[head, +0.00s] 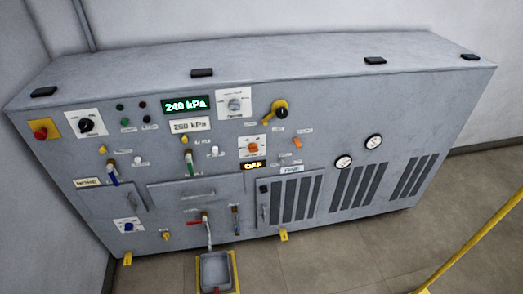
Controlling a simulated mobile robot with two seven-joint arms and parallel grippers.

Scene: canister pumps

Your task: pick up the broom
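A thin yellow pole (474,241) slants across the lower right corner of the head view, running from the right edge down to the bottom edge. It looks like a broom handle, but both its ends are cut off by the frame and no bristles show, so I cannot tell for certain. Neither of my grippers is in view, and nothing is seen touching the pole.
A long grey control cabinet (340,230) with knobs, gauges and displays stands against the wall. A small grey tray (216,259) on a yellow base sits on the floor below its tap. Tiled floor (340,268) is clear between cabinet and pole.

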